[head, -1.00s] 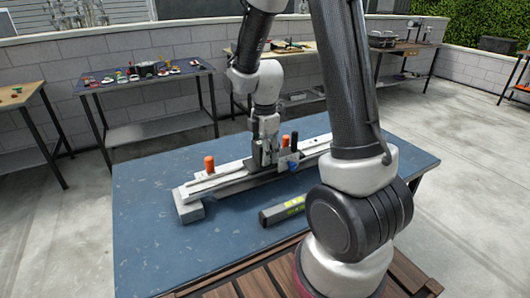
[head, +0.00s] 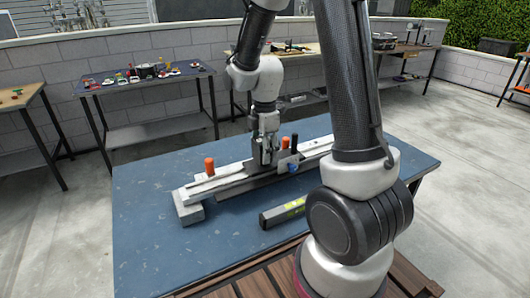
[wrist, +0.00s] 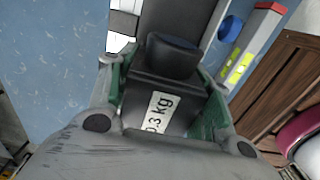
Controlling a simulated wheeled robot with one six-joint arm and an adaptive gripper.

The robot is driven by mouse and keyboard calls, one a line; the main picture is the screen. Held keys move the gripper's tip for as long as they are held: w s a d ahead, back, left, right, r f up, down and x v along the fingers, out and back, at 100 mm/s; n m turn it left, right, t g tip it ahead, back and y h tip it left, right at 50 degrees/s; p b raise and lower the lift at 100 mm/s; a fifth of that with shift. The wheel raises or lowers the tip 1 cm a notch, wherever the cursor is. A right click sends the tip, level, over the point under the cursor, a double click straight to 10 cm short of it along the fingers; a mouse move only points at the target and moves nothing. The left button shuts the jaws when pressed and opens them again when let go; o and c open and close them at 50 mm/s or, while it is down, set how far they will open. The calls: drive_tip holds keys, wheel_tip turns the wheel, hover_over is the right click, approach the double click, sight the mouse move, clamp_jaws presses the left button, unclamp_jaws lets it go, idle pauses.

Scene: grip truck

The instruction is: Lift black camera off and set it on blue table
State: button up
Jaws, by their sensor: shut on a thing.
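A black camera (wrist: 150,90) with a rounded top part and a white "0.3 kg" label sits between the green-edged fingers of my gripper (wrist: 163,88) in the wrist view. My gripper is shut on it. In the head view my gripper (head: 266,158) points down at the middle of a long pale slider rail, and the camera is mostly hidden there. I cannot tell whether the camera still touches the rail. The rail lies on the blue table (head: 145,235), which has bare surface in front and at the left.
Orange knobs (head: 209,166) stand up from the rail, with a black post and a blue knob (head: 293,168) close to the right of my gripper. A dark grey bar with yellow-green marks (head: 284,211) lies in front of the rail. Other workbenches (head: 150,92) stand along the wall.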

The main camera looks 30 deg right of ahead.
drive_tip(key=shift+r, duration=0.6)
drive_tip(key=shift+r, duration=2.5)
drive_tip(key=shift+r, duration=0.1)
wheel_tip(320, 180, up, 13)
drive_tip(key=shift+r, duration=0.15)
idle(0.5)
